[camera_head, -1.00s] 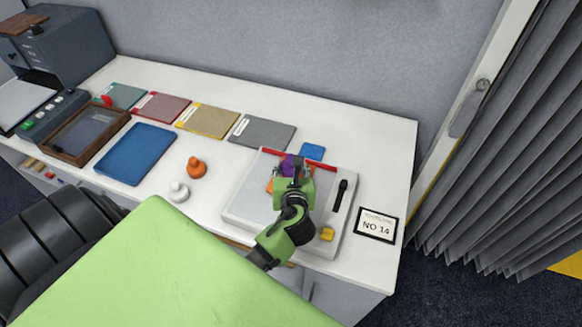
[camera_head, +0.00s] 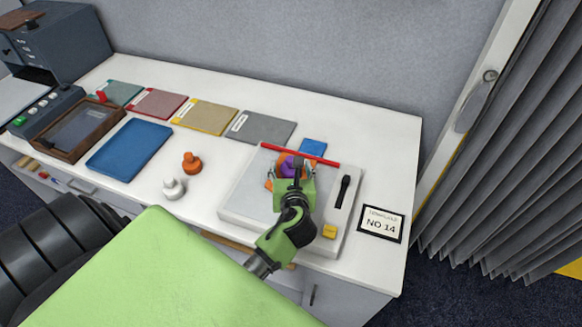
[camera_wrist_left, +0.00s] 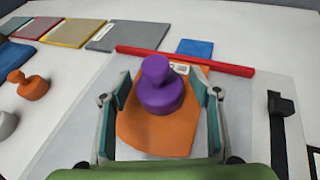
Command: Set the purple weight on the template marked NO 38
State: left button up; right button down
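The purple weight (camera_wrist_left: 162,92) stands upright on an orange piece (camera_wrist_left: 150,140) in the left wrist view. The orange piece lies on the pale board (camera_head: 240,205) and has a small white label, partly hidden by the weight and too small to read. In the head view the purple weight (camera_head: 287,165) is partly hidden by my left gripper (camera_head: 292,172). The left wrist view shows my left gripper (camera_wrist_left: 160,100) open, one finger on each side of the weight with gaps between. I cannot read NO 38 anywhere. My right gripper is not in view.
A red bar (camera_head: 300,154) crosses the board's far edge, near a blue square (camera_head: 312,147). A black-handled tool (camera_head: 343,190) and yellow block (camera_head: 329,231) lie right. A framed card (camera_head: 381,224) reads NO 14. Orange (camera_head: 191,162) and white (camera_head: 173,188) weights stand left.

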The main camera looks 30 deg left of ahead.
pick_arm(q)
jog(key=shift+d+r, duration=0.1)
jog(key=b+v, duration=0.1)
jog(key=v, duration=1.1)
dwell(0.4)
